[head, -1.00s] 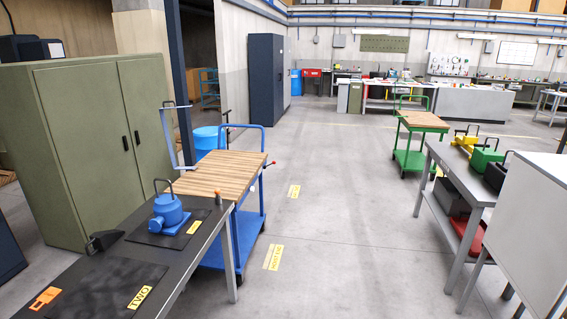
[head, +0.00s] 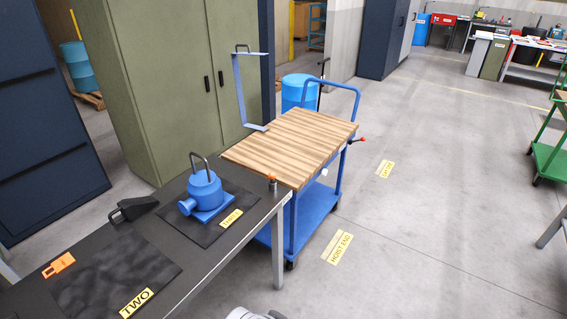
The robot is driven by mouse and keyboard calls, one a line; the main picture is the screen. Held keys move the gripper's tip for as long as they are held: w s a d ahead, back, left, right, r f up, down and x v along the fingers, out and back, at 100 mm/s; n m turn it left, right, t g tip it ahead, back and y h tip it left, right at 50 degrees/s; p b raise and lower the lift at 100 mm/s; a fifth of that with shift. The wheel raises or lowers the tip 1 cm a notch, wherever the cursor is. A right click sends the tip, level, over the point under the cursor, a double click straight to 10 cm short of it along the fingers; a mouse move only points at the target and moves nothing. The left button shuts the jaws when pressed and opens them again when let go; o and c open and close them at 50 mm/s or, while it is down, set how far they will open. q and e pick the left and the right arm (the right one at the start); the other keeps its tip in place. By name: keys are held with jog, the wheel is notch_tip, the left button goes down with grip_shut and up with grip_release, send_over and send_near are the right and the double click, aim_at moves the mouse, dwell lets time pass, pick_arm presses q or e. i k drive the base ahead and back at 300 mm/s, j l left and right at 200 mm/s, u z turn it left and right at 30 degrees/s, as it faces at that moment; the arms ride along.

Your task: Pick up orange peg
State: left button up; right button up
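A flat orange piece (head: 59,264) with a dark mark lies at the left of the same bench, beside a black mat. Nothing is touching either one. Neither of my grippers can be made out. Only a small pale and dark part of my own body shows at the bottom edge.
An empty mat (head: 110,279) is labelled TWO. A blue cart (head: 300,141) with a wooden top adjoins the bench.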

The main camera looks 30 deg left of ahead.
aim_at(272, 175)
jog(key=i+u, duration=0.3)
jog(key=i, duration=0.15)
jog(key=i+u, duration=0.3)
jog(key=i, duration=0.15)
jog(key=i+l+u, duration=0.35)
jog(key=i+u, duration=0.4)
jog(key=i+l+u, duration=0.4)
jog(key=i, duration=0.15)
jog(key=j, duration=0.1)
